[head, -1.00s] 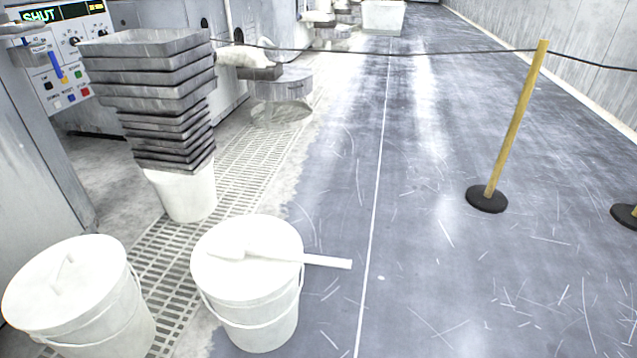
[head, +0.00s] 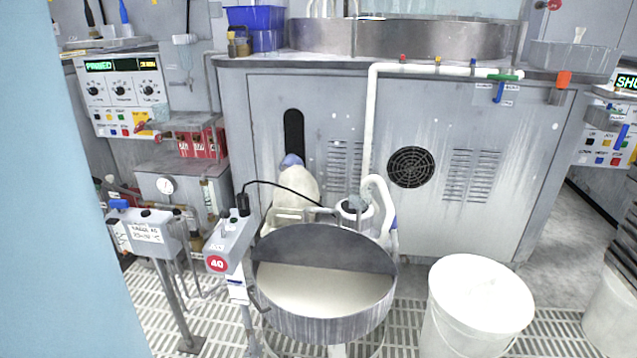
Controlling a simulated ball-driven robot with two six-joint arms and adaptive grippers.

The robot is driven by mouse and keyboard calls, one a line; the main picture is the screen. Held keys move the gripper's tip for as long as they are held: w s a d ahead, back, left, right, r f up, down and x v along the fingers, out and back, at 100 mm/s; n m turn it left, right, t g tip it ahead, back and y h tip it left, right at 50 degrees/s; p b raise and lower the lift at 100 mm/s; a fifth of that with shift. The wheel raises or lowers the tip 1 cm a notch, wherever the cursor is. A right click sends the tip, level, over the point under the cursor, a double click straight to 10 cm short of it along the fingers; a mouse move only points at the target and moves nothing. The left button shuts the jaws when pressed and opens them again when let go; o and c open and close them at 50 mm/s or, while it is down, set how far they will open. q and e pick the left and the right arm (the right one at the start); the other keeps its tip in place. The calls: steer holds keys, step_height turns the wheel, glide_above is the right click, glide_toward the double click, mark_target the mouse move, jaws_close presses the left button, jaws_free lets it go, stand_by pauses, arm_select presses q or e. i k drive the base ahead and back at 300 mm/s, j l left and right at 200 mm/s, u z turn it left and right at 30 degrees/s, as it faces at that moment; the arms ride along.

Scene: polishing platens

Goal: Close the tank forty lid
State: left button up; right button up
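The round metal tank (head: 335,325) stands in front of the grey machine, in the lower middle of the head view. A grey post beside it on the left carries a red round label reading 40 (head: 217,264). A dark grey half-round panel, seemingly part of the lid (head: 325,245), covers the back half of the tank top and has a straight front edge. The front half is open and shows cream-coloured slurry (head: 325,290). Neither of my grippers is in view.
A white lidded bucket (head: 478,295) stands close right of the tank. A second post with a control box (head: 150,232) stands left. The grey machine cabinet (head: 470,225) closes off the back. Floor grating (head: 405,320) shows between tank and bucket.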

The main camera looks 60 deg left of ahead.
mark_target(312, 245)
steer(key=u, duration=1.75)
